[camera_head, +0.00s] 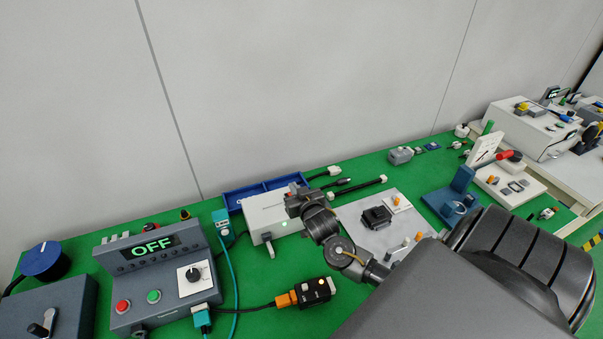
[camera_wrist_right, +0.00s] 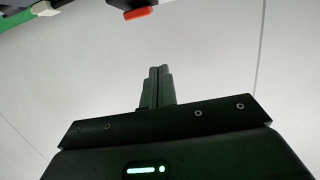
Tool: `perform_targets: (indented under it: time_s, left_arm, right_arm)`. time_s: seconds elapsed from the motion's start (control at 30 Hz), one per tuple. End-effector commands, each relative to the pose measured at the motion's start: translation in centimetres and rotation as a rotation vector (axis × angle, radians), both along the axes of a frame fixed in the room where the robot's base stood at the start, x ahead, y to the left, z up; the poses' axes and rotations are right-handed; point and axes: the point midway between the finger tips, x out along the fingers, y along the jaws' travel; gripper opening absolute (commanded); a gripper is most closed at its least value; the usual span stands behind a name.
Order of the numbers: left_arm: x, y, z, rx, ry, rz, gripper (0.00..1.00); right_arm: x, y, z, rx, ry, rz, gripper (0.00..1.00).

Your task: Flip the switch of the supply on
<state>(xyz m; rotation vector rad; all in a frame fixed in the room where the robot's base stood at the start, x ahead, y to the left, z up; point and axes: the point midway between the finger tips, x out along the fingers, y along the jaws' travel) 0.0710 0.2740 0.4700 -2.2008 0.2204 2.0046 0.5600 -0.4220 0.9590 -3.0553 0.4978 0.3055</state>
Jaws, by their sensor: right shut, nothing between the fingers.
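The supply appears to be the white box (camera_head: 262,209) at the back middle of the green bench, with a small green light on its front. A grey control box (camera_head: 142,285) at the left shows OFF in green. My right gripper (camera_head: 300,200) is at the right end of the white box and partly hides it. In the right wrist view its fingers (camera_wrist_right: 158,85) are shut with nothing between them. An orange-red part (camera_wrist_right: 139,12) on a black mount, possibly the switch, shows at the top of that view, apart from the fingers. My left gripper is not in view.
A blue tray (camera_head: 236,195) lies behind the white box. A black box with an orange plug (camera_head: 286,300) lies in front. A grey plate (camera_head: 350,222) with small parts is at the right. Teal cables run beside the control box. The wall stands close behind.

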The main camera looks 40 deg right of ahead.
Motion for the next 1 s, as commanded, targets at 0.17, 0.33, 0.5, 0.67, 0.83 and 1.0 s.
perform_targets:
  time_s: [0.17,0.33,0.5,0.67,0.83,1.0]
  left_arm:
    - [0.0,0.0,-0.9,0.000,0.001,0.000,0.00]
    - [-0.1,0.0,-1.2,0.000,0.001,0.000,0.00]
    - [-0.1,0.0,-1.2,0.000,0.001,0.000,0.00]
    - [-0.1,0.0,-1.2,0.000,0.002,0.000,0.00]
    - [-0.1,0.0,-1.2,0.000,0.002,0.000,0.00]
    - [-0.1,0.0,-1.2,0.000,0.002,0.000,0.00]
  right_arm:
    - [-2.9,1.0,1.1,0.003,-0.002,0.000,0.00]
    - [-4.4,1.5,1.9,0.002,-0.002,0.001,0.00]
    - [-4.9,1.6,2.2,0.001,0.000,-0.001,0.00]
    - [-4.9,1.6,2.2,0.000,-0.001,-0.001,0.00]
    - [-4.9,1.6,2.2,0.000,-0.001,0.000,0.00]
    - [-4.9,1.6,2.2,0.000,-0.001,0.000,0.00]
